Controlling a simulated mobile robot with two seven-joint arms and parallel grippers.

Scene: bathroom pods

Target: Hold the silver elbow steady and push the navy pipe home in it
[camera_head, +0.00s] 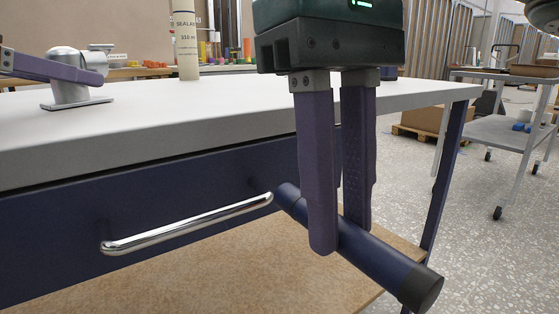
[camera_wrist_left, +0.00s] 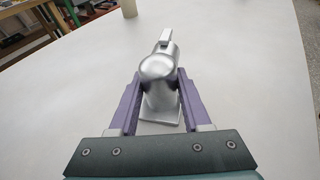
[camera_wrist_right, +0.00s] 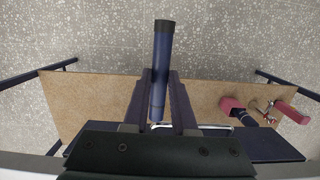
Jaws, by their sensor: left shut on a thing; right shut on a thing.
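The silver elbow (camera_head: 70,78) stands on its flat base plate on the grey tabletop at the left; it also shows in the left wrist view (camera_wrist_left: 160,75). My left gripper (camera_wrist_left: 160,88) is shut on it, one finger on each side. The navy pipe (camera_head: 385,265), with a black end, hangs tilted in front of the table, below the tabletop edge and near the drawer handle. My right gripper (camera_head: 339,238) points down and is shut around the pipe, which also shows in the right wrist view (camera_wrist_right: 161,65). Pipe and elbow are well apart.
The table edge (camera_head: 200,128) and a drawer with a chrome handle (camera_head: 190,226) lie beside the pipe. A sealant tube (camera_head: 186,45) stands on the tabletop. A brown lower shelf (camera_wrist_right: 90,100) holds red-handled items (camera_wrist_right: 290,112). A trolley (camera_head: 500,130) stands at the right.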

